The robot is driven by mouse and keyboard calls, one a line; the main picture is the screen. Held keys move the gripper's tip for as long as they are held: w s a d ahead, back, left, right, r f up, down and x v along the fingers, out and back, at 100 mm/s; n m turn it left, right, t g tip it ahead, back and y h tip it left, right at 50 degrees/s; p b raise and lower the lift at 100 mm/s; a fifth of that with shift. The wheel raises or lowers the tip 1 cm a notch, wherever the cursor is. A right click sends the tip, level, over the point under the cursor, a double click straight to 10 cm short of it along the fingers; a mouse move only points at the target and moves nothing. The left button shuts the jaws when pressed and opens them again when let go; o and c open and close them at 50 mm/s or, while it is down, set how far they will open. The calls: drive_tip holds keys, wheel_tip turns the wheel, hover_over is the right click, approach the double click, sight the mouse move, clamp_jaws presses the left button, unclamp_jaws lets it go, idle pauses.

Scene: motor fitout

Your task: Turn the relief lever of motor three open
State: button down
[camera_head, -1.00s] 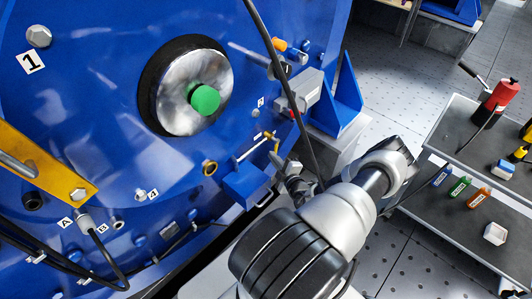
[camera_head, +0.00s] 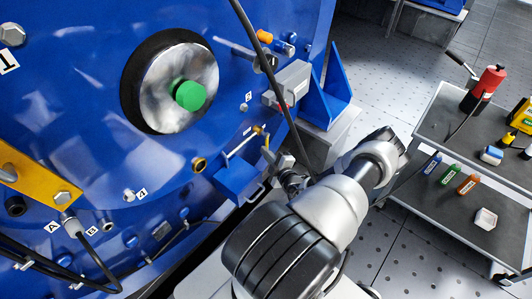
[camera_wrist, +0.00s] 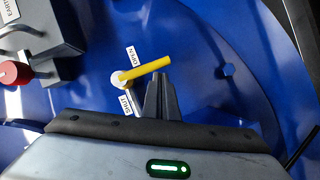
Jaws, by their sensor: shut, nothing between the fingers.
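The relief lever (camera_wrist: 147,70) is a yellow bar on a pale round pivot in the wrist view. It points right and slightly up, between the OPEN label (camera_wrist: 134,57) and the SHUT label (camera_wrist: 126,105), turned nearer OPEN. My gripper (camera_wrist: 159,75) is shut and empty. Its fingertips are just below the outer half of the lever, at or very near its lower edge; contact cannot be told. In the head view the lever (camera_head: 258,129) is a small yellow piece beside the blue box. No motor-three label is readable; a "1" plate (camera_head: 6,62) shows at the left.
In the wrist view a grey box (camera_wrist: 45,35) with a red knob (camera_wrist: 12,73) is at the upper left. In the head view a black cable (camera_head: 268,70) hangs across the blue housing near my arm. A grey cart (camera_head: 440,135) with bottles stands at the right.

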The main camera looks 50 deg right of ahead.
drive_tip(key=p+v, duration=0.3)
drive_tip(key=v, duration=1.4)
drive_tip(key=shift+s, duration=0.25)
